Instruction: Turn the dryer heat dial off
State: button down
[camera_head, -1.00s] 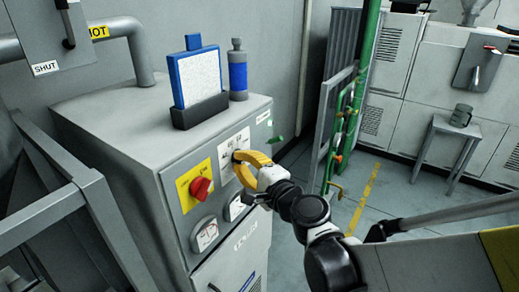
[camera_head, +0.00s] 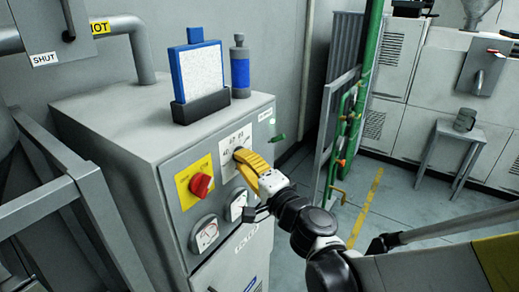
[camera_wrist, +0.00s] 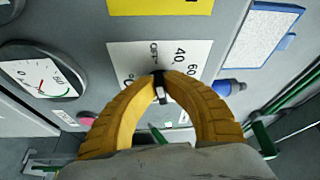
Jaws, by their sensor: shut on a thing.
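The dryer (camera_head: 130,135) is a grey cabinet on the left of the head view. Its heat dial (camera_wrist: 159,89) is a small dark knob with a light mark, in front of a white scale plate (camera_head: 228,143) with numbers and an OFF mark. My yellow gripper (camera_head: 240,155) reaches the plate from the right in the head view. In the wrist view its two curved fingers (camera_wrist: 160,82) meet at the dial and are shut on it. The fingers hide part of the dial and plate, and I cannot tell its exact setting.
A red knob on a yellow plate (camera_head: 201,185) sits left of the dial, with round gauges (camera_head: 205,234) below. A blue-framed panel (camera_head: 197,72) and a bottle (camera_head: 239,68) stand on top. A green handle (camera_head: 278,138) sticks out at the right edge.

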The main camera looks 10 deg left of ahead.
jog(key=shift+w, duration=0.1)
jog(key=c, duration=1.5)
grip_release()
jog(key=v, duration=1.2)
jog(key=shift+f, duration=0.1)
